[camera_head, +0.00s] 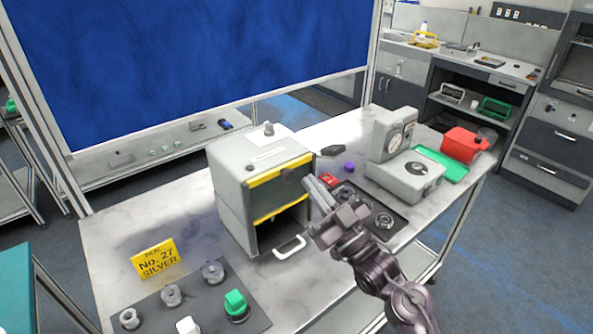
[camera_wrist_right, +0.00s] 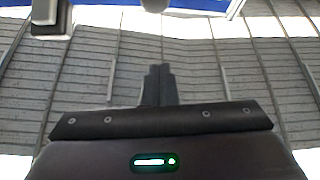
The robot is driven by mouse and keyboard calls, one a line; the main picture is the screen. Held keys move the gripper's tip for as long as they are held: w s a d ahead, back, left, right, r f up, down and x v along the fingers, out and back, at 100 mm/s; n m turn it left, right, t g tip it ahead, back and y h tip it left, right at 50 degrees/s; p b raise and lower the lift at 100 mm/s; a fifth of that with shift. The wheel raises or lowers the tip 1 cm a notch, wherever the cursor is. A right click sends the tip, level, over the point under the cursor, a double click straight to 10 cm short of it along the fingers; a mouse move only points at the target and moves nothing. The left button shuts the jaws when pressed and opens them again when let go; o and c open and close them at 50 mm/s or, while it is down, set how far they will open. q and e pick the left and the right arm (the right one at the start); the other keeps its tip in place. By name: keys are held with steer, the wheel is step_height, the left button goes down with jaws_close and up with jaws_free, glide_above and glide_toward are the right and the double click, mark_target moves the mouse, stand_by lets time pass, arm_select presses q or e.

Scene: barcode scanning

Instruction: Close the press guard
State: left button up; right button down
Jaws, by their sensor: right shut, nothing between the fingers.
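The press (camera_head: 235,185) is a light grey box with a knob on top, standing on the marbled table. Its guard (camera_head: 280,195), a grey panel between two yellow strips, covers the upper part of the front. Below it the front is open and dark inside. A white handle (camera_head: 290,248) sticks out low at the front. My right gripper (camera_head: 318,190) is shut and empty, just right of the guard's right edge; I cannot tell whether it touches. In the right wrist view its fingers (camera_wrist_right: 158,86) are together. My left gripper is out of view.
A yellow sign (camera_head: 155,258) and a dark mat with grey rings and a green-topped piece (camera_head: 235,303) lie front left. A dark tray (camera_head: 385,222), a dial gauge device (camera_head: 405,165), a green mat (camera_head: 440,163) and a red bin (camera_head: 465,143) are to the right.

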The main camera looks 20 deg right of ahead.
steer(key=p+x, duration=0.3)
steer(key=x, duration=0.3)
steer(key=shift+w+d+f+p, duration=0.1)
steer(key=shift+w+f+p, duration=0.15)
steer(key=shift+f, duration=0.75)
steer(key=shift+w+f+p, duration=0.2)
steer(key=shift+f, duration=0.75)
steer(key=b, duration=1)
glide_toward(286, 190)
steer(key=w+a, duration=0.2)
steer(key=a, duration=0.1)
steer(key=shift+w+d+r, duration=0.15)
steer(key=shift+w+r, duration=0.05)
steer(key=shift+r, duration=0.1)
